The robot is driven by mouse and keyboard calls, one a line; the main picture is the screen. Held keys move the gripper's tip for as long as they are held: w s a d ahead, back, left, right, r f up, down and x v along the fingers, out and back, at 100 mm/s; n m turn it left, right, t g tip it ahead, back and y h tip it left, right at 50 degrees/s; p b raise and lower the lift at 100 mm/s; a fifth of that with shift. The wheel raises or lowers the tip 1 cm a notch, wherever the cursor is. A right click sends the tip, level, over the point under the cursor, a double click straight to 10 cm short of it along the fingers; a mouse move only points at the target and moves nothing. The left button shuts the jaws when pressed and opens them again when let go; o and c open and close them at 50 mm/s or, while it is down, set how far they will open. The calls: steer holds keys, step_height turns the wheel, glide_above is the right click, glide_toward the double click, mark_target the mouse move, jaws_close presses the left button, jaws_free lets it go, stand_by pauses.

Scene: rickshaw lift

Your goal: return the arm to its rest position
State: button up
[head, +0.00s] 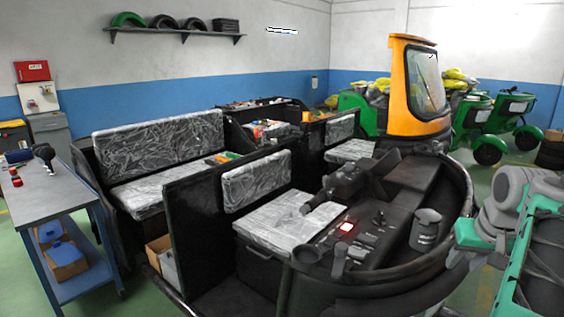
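Grey and green jointed parts stand at the right edge of the head view, beside the curved rim of the black rickshaw body (465,215); they look like links of my arm, folded close to the camera. I cannot make out any gripper fingers in this view, so whether the gripper is open or shut does not show. No held object is visible.
The rickshaw's padded seats (160,150) and dashboard fill the middle. A grey workbench (60,195) with tools stands at the left. Green rickshaws (480,110) and an orange cab (405,85) stand behind. Some green floor is clear at the right.

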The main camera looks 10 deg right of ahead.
steer(key=s+a+f+m+g, duration=0.1)
steer(key=s+a+f+m, duration=0.2)
steer(key=f, duration=0.7)
steer(key=s+a+f+g+y, duration=0.1)
steer(key=s+a+f+g, duration=0.15)
steer(key=a+f, duration=0.4)
steer(key=w+a+r+n+t+y+p, duration=0.1)
steer(key=a+n, duration=0.7)
steer(key=a, duration=1.7)
steer(key=shift+w+a+r+n+t+p, duration=0.4)
steer(key=shift+r+t+p, duration=0.15)
steer(key=shift+p, duration=0.05)
